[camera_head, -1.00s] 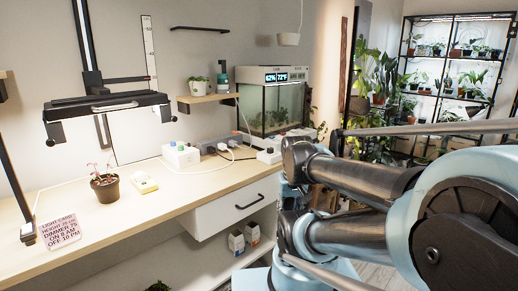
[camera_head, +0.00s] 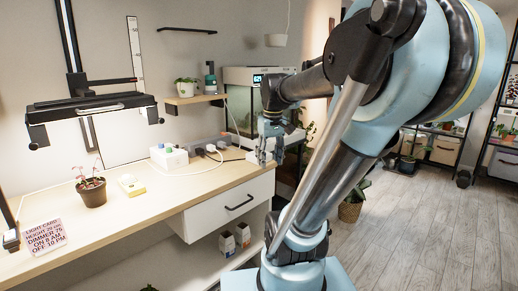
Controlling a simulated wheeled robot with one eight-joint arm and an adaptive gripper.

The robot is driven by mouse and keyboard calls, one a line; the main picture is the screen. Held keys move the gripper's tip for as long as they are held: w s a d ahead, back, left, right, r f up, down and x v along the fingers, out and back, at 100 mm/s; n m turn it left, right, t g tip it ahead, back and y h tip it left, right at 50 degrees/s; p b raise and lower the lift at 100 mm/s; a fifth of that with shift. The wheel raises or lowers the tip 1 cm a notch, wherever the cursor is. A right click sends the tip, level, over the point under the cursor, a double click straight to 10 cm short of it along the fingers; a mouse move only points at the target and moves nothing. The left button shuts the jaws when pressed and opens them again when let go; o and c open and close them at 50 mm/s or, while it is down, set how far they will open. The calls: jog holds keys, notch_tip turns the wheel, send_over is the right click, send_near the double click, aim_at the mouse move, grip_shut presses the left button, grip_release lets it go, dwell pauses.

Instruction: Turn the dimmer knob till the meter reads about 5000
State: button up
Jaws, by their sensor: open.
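A small pale-yellow handheld device (camera_head: 130,184), perhaps the meter, lies on the wooden bench beside the potted seedling. Its reading is too small to make out. A white box (camera_head: 169,157) with a small bluish knob on top stands further back on the bench; I cannot tell whether this is the dimmer. The lamp bar (camera_head: 90,108) hangs above the bench with dark round parts at its ends. My gripper (camera_head: 269,158) is open and empty, pointing down near the bench's right end, to the right of the white box and well apart from it.
A potted seedling (camera_head: 91,191) and a printed light card (camera_head: 44,237) are on the bench (camera_head: 80,240). A glass tank (camera_head: 240,105) stands behind my arm. The bench front is mostly clear.

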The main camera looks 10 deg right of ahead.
jog(key=w+r+n+g, duration=0.15)
jog(key=w+r, duration=0.25)
jog(key=w, duration=0.4)
jog(key=w+r+n, duration=0.2)
jog(key=w+r, duration=0.2)
jog(key=w, duration=0.4)
jog(key=w+r+n, duration=0.1)
jog(key=w+r, duration=0.3)
jog(key=w, duration=0.4)
jog(key=f, duration=1)
jog(key=s+f, duration=0.1)
jog(key=f, duration=0.5)
jog(key=shift+d+f, duration=0.1)
